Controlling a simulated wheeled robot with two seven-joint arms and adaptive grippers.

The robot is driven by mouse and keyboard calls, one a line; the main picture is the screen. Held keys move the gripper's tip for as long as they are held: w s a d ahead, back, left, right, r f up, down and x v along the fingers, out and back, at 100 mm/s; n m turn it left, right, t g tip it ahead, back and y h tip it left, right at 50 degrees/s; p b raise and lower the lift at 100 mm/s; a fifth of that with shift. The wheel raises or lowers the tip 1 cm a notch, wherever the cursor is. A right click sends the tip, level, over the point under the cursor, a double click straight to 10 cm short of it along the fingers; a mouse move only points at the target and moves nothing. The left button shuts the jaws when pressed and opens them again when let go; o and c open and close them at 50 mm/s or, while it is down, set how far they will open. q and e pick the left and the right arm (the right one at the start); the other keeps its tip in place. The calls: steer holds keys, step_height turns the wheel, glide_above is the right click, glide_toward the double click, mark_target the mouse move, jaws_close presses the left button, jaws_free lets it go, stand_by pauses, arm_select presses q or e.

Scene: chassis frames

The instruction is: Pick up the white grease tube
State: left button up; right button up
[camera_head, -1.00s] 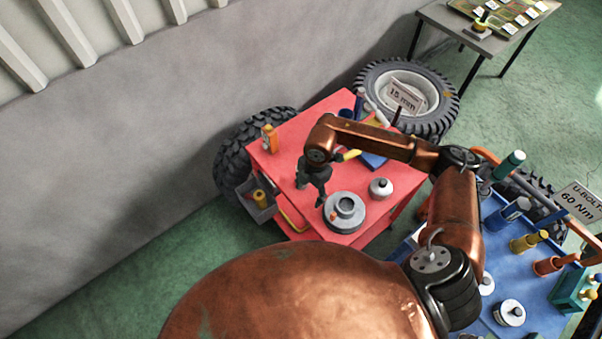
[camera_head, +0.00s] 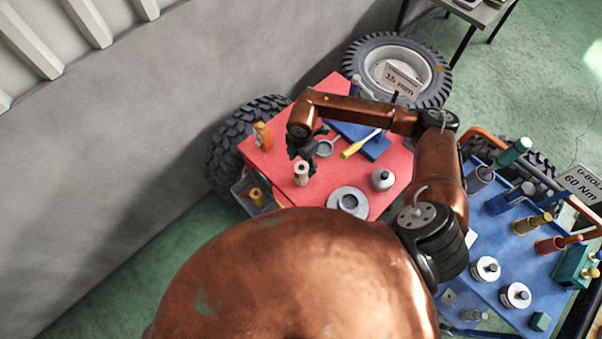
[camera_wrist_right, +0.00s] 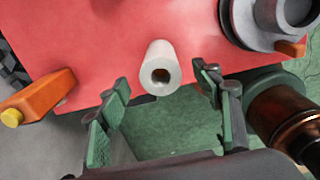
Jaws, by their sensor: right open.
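The white grease tube (camera_head: 301,174) stands upright near the front left edge of the red table top (camera_head: 283,158). My right gripper (camera_head: 303,153) is just behind the tube in the head view, fingers apart. In the right wrist view, the open fingers (camera_wrist_right: 163,88) lie on either side of the tube's near end, with visible gaps on both sides. Nothing is held. My left gripper is not in view.
A grey ringed part (camera_head: 348,202) and a silver round canister (camera_head: 382,179) stand right of the tube. A blue tray (camera_head: 372,148) with a yellow-handled tool lies behind. A blue-topped cart (camera_head: 520,240) stands at right.

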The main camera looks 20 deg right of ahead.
mark_target(301, 169)
step_height(301, 169, down, 3)
steer(key=shift+a+r+p, duration=0.1)
steer(key=shift+p, duration=0.2)
steer(key=shift+f, duration=0.7)
steer(key=c, duration=1.3)
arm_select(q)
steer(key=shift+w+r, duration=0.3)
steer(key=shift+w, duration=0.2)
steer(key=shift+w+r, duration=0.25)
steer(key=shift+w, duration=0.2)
arm_select(e)
jaws_close()
